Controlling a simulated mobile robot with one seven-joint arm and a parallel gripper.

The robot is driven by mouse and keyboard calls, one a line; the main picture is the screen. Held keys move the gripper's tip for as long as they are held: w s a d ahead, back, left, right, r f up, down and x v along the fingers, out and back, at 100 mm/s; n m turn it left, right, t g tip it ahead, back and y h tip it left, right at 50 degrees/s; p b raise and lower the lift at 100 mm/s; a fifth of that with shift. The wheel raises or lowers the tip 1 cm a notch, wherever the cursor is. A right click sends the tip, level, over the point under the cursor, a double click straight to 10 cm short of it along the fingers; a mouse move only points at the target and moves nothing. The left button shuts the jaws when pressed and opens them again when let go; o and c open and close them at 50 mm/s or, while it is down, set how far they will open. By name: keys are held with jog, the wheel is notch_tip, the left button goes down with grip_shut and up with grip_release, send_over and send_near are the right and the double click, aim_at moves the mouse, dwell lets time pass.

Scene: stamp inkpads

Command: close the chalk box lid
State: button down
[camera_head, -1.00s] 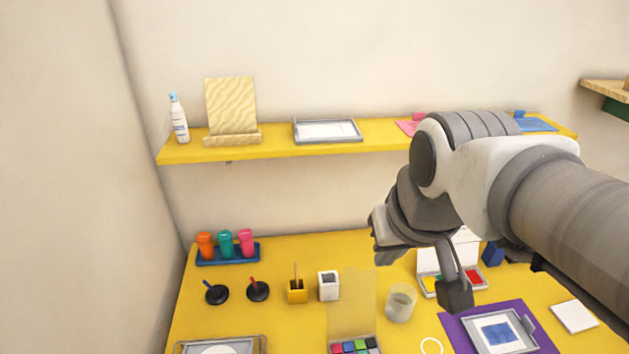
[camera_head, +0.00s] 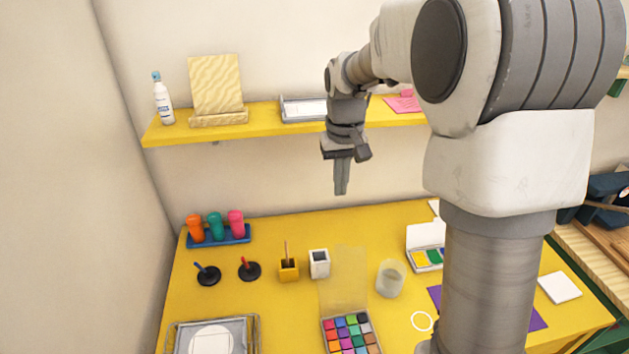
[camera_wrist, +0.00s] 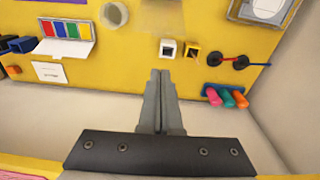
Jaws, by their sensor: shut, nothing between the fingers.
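The chalk box (camera_head: 348,349) lies at the front middle of the yellow table in the head view, with a grid of many-coloured pieces. Its pale see-through lid (camera_head: 343,276) stands raised at the back edge, so the box is open. In the wrist view only part of the lid (camera_wrist: 165,16) shows at the top edge; the box's inside is out of that frame. My gripper (camera_head: 341,192) is shut and empty, pointing down above the back of the table, well clear of the lid. Its closed fingers (camera_wrist: 160,78) also show in the wrist view.
Behind the lid stand a white cup (camera_head: 319,265) and a yellow cup (camera_head: 288,270). A clear jar (camera_head: 390,279) is at its right, with an open inkpad box (camera_head: 428,259) beyond. A yellow shelf (camera_head: 270,115) crosses the wall behind my gripper.

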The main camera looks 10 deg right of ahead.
jog(key=w+f+g, duration=0.1)
jog(key=w+f, duration=0.4)
jog(key=f, duration=0.3)
jog(key=s+f, duration=0.4)
jog(key=f, duration=0.4)
jog(key=shift+d+f+p, duration=0.15)
jog(key=shift+d+p, duration=0.05)
jog(key=shift+p, duration=0.2)
jog(key=shift+s, duration=0.2)
